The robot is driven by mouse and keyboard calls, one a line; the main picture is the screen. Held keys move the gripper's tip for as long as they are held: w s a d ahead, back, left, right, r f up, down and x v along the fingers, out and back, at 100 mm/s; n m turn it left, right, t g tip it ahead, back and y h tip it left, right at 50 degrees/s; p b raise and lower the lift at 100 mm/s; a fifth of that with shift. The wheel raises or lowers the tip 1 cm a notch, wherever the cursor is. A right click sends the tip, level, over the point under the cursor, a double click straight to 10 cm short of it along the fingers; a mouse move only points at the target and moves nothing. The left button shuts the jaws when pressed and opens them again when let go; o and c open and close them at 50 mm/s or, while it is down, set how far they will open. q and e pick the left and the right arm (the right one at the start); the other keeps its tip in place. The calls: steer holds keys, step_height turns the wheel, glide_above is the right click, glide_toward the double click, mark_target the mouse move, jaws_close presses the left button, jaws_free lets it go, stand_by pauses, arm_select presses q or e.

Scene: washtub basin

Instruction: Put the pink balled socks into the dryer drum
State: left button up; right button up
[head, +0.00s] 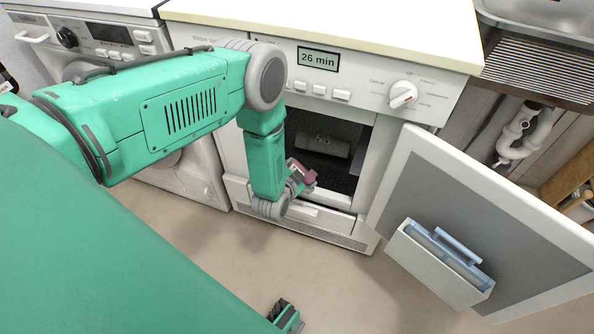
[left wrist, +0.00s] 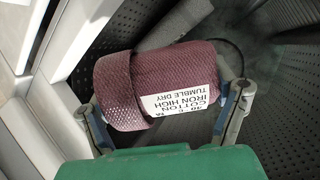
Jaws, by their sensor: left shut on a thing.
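The pink balled socks (head: 302,171) are a dusky pink roll with a white care label. In the left wrist view the socks (left wrist: 160,85) sit between the two fingers of my left gripper (left wrist: 167,104). My left gripper (head: 300,182) is shut on them at the dryer's open front. The dryer drum (head: 328,152) is dark and perforated, and its wall also shows behind the socks in the left wrist view (left wrist: 285,75). My left forearm hides the left part of the opening.
The dryer door (head: 480,200) stands open to the right, with a white box (head: 435,265) holding a blue item on its inner face. The dryer display (head: 318,60) reads 26 min. A second machine (head: 105,35) stands at left.

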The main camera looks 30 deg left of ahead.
arm_select(q)
steer(key=w+a+b, duration=0.3)
steer(key=w+b, duration=0.5)
steer(key=w, duration=0.8)
steer(key=shift+a+b, duration=0.3)
steer(key=shift+a, duration=0.1)
steer(key=o, duration=1.3)
steer(key=shift+o, duration=0.2)
steer(key=v, duration=1.2)
steer(key=shift+f, duration=0.1)
